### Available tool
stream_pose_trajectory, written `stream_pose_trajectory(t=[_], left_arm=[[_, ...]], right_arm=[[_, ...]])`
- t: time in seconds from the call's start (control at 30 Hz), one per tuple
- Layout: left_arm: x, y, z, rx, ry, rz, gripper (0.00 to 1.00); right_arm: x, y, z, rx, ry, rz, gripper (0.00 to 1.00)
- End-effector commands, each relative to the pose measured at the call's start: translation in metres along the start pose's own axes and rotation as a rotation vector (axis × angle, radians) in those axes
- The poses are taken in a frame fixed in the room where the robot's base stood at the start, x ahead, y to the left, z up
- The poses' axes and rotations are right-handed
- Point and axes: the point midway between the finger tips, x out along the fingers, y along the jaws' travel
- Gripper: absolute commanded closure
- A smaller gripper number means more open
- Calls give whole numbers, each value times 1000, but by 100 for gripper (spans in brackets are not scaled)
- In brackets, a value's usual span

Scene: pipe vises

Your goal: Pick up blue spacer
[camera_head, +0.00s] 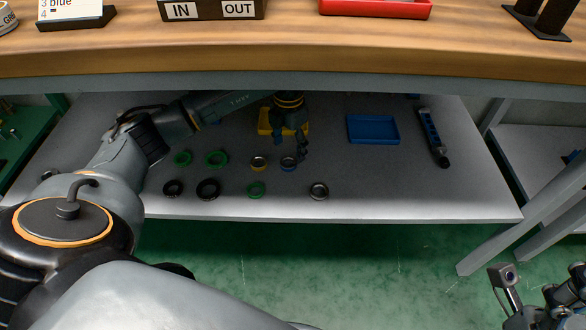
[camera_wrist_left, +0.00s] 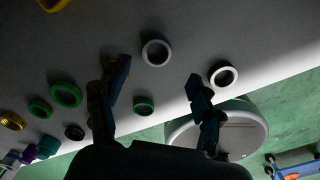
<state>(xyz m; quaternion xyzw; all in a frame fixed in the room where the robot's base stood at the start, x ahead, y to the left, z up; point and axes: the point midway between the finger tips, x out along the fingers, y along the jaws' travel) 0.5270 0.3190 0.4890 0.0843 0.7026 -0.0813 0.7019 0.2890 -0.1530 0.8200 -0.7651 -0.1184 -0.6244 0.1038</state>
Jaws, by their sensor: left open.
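A blue ring (camera_head: 289,164), the likely blue spacer, lies flat on the grey lower shelf among other rings. My left gripper (camera_head: 291,146) reaches in under the tabletop, just above and behind this ring, with its fingers pointing down and partly overlapping it. In the left wrist view the left gripper (camera_wrist_left: 158,76) is open, with nothing between its fingers.
A yellow tray (camera_head: 264,122) and a blue tray (camera_head: 373,129) stand farther back. The wooden tabletop (camera_head: 300,50) overhangs the shelf.

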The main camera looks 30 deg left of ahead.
Motion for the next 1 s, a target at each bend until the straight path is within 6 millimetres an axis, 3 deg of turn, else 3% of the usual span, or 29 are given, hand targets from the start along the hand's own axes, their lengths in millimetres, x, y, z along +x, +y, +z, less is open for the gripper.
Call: stream_pose_trajectory(t=[0.33,0.67,0.7,0.93,1.0], left_arm=[[49,5,2,1,0,-5,34],[56,6,2,1,-2,-4,34],[56,6,2,1,-2,-4,36],[56,6,2,1,-2,-4,82],[56,6,2,1,-2,-4,87]], right_arm=[[7,0,7,-11,76,-32,35],[12,0,7,-13,88,-38,35],[12,-1,7,-13,87,-38,35],[12,-1,7,-12,87,-38,35],[12,-1,7,-12,87,-38,35]])
